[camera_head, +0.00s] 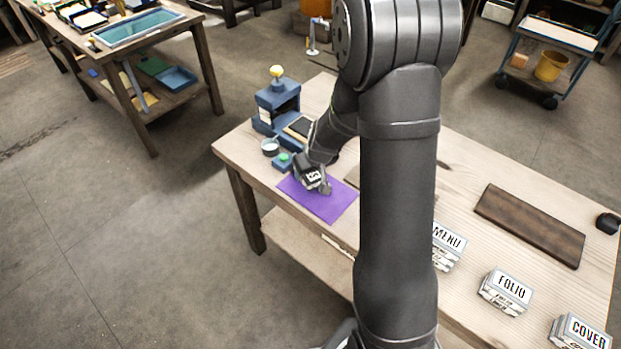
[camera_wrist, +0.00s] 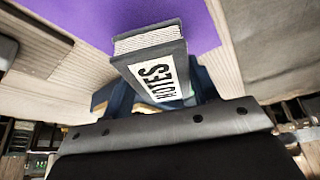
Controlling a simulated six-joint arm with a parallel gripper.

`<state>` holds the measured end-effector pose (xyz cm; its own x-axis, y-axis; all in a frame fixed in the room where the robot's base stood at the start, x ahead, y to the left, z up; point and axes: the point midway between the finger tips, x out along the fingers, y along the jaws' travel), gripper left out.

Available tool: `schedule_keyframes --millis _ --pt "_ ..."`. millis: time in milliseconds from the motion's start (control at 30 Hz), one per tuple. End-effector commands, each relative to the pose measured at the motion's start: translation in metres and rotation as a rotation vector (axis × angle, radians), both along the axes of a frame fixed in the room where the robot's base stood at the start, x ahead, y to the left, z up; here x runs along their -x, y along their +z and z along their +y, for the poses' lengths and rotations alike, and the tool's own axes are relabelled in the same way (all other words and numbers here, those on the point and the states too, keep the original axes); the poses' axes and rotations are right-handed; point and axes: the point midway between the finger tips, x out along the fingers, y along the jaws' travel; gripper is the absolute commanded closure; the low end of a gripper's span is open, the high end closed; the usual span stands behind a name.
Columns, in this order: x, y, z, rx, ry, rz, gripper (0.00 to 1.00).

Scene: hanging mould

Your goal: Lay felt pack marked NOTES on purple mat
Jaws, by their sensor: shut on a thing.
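The purple mat (camera_head: 325,209) lies flat near the left end of the wooden table. My gripper (camera_head: 318,182) is over the mat's upper part in the head view. The grey felt pack marked NOTES (camera_wrist: 152,62) is in my shut gripper, its label facing the wrist camera. The purple mat also shows in the wrist view (camera_wrist: 70,30), beyond the pack. I cannot tell whether the pack touches the mat. My arm hides part of the table and the mat's surroundings.
Packs marked MENU (camera_head: 446,245), FOLIO (camera_head: 506,291) and COVER (camera_head: 581,332) stand along the table's front right. A dark brown board (camera_head: 530,225) lies behind them. A blue press (camera_head: 277,105), a small pot (camera_head: 270,147) and a green-topped block (camera_head: 283,161) stand close to the mat.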

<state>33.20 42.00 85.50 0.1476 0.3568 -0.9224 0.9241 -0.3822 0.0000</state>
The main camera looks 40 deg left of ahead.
Motion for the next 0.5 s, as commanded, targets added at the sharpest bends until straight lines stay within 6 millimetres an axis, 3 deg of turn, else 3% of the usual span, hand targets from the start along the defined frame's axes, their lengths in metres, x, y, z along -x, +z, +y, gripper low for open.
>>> schedule_keyframes --millis 200,500 --pt "0.0 -0.03 -0.001 0.002 -0.001 0.003 0.71" --pt "0.0 -0.036 -0.001 0.001 0.0 0.0 0.71"
